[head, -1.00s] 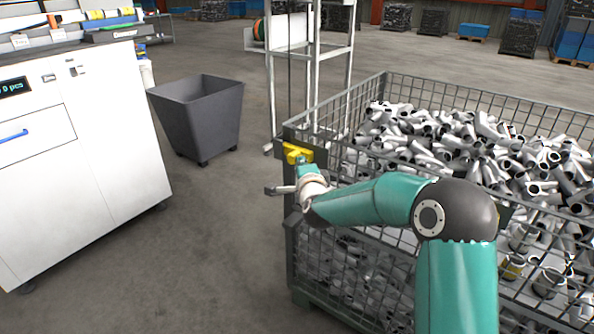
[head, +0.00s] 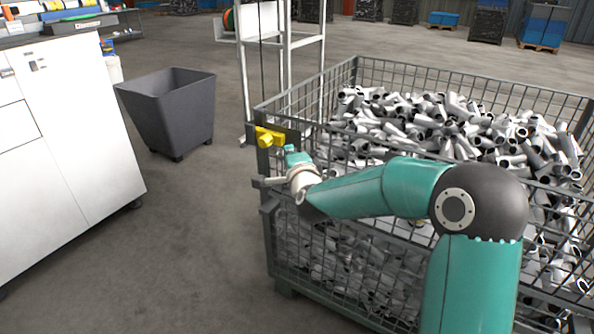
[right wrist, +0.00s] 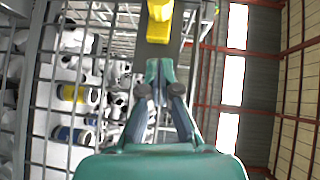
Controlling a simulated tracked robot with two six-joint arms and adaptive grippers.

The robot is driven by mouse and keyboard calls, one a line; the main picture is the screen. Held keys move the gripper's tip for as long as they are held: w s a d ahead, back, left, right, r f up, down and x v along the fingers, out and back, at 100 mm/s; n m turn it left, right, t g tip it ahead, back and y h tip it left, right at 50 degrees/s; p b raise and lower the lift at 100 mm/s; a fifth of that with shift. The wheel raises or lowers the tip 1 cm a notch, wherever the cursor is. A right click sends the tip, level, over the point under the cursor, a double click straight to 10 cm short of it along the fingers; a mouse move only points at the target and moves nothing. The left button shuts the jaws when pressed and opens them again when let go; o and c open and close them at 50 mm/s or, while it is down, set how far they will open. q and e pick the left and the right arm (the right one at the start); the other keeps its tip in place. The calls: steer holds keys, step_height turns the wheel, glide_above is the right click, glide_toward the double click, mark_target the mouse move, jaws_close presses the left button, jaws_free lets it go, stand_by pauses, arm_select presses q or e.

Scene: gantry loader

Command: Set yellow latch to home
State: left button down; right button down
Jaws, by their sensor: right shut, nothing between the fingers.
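The yellow latch (head: 268,137) sits on a dark plate at the top corner of the wire mesh crate (head: 262,190). In the right wrist view the yellow latch (right wrist: 160,22) shows at the top centre, on the dark plate. My right gripper (right wrist: 160,88) is shut and empty, its fingertips pointing at the plate just short of the yellow part. In the head view my right gripper (head: 292,160) is beside the latch, slightly below and to the right of it. Whether the fingers touch the latch or plate I cannot tell. My left gripper is not in view.
The crate is full of grey metal pipe fittings (head: 440,120). A dark grey bin (head: 170,110) stands to the left on the floor, and a white cabinet (head: 70,150) is further left. A white rack (head: 283,50) stands behind the crate.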

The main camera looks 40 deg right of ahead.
steer(key=v, duration=0.7)
steer(key=shift+a, duration=0.25)
steer(key=shift+w, duration=0.15)
